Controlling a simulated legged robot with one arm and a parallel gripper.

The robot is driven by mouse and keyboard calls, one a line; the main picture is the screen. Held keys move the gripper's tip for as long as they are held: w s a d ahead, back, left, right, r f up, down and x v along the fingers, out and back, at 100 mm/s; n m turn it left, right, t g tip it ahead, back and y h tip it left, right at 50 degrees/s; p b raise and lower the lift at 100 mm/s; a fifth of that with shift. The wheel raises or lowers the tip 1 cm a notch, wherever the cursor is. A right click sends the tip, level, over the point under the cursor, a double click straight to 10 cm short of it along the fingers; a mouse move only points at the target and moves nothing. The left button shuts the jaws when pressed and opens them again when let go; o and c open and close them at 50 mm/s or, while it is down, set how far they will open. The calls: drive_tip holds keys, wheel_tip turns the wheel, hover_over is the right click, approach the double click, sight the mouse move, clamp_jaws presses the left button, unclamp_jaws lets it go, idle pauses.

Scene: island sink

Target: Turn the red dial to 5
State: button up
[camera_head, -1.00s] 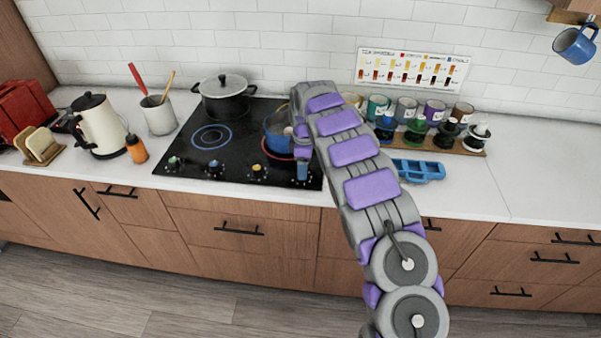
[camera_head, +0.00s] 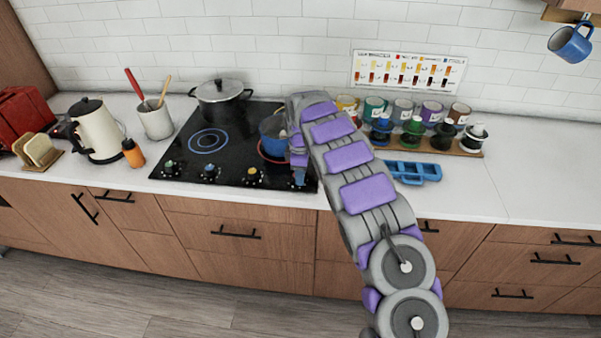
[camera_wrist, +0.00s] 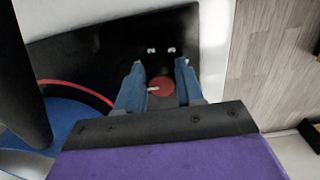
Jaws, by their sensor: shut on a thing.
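The red dial (camera_wrist: 163,86) shows in the wrist view on the black cooktop, between the two blue fingers of my gripper (camera_wrist: 160,72). My gripper is shut on it. A white mark on the dial points to the left of the wrist picture. In the head view my gripper (camera_head: 299,179) is over the front right corner of the cooktop (camera_head: 236,142) and hides the red dial. Green (camera_head: 170,168), blue (camera_head: 210,173) and yellow (camera_head: 253,176) dials stand in a row to its left.
A blue pot (camera_head: 271,128) stands on the lit red ring close behind my gripper. A black lidded pot (camera_head: 221,100) is at the back. A blue tray (camera_head: 412,171) and a rack of several jars (camera_head: 466,150) lie to the right. The counter front right is clear.

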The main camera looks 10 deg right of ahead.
drive_tip(key=shift+w+a+r, duration=0.1)
drive_tip(key=shift+w+a, duration=0.1)
drive_tip(key=shift+a, duration=0.45)
drive_tip(key=shift+c, duration=1)
drive_tip(key=shift+d, duration=0.1)
